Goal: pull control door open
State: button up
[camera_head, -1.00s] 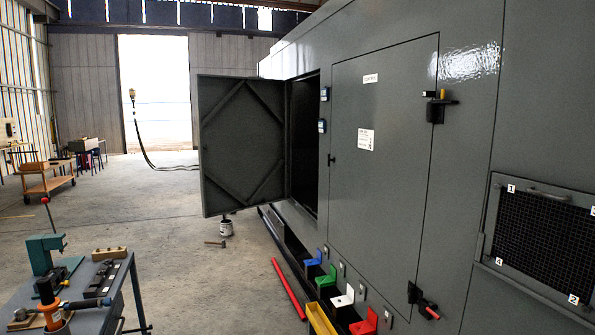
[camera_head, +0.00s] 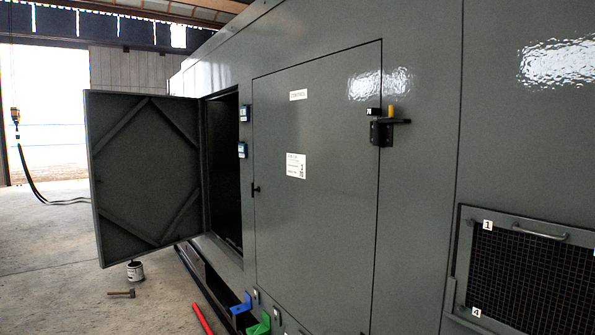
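A large grey door (camera_head: 330,220) with a small white label (camera_head: 298,95) near its top is closed flush in the grey enclosure wall. The label's lettering is blurred, perhaps "CONTROL". A white notice plate (camera_head: 296,166) is on its left half. A small dark catch (camera_head: 255,190) is at its left edge. A black latch bracket with a yellow pin (camera_head: 382,128) sits at its upper right edge. My gripper is not in view.
To the left, another grey door (camera_head: 145,180) stands wide open beside a dark opening (camera_head: 222,170). A paint can (camera_head: 135,271), a hammer (camera_head: 122,293) and a red bar (camera_head: 203,319) are on the floor. Blue (camera_head: 241,305) and green (camera_head: 259,326) brackets sit low. A mesh panel (camera_head: 530,270) is at right.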

aim_at(317, 162)
jog(key=i+j+u, duration=0.45)
jog(key=i+u, duration=0.5)
jog(key=i, duration=0.15)
jog(key=i+j+z, duration=0.15)
jog(key=i, duration=0.3)
jog(key=i+j+z, duration=0.2)
jog(key=i, duration=0.2)
jog(key=i+j+z, duration=0.15)
jog(key=i, duration=0.3)
jog(key=i+j+z, duration=0.15)
jog(key=i, duration=0.25)
jog(key=j, duration=0.1)
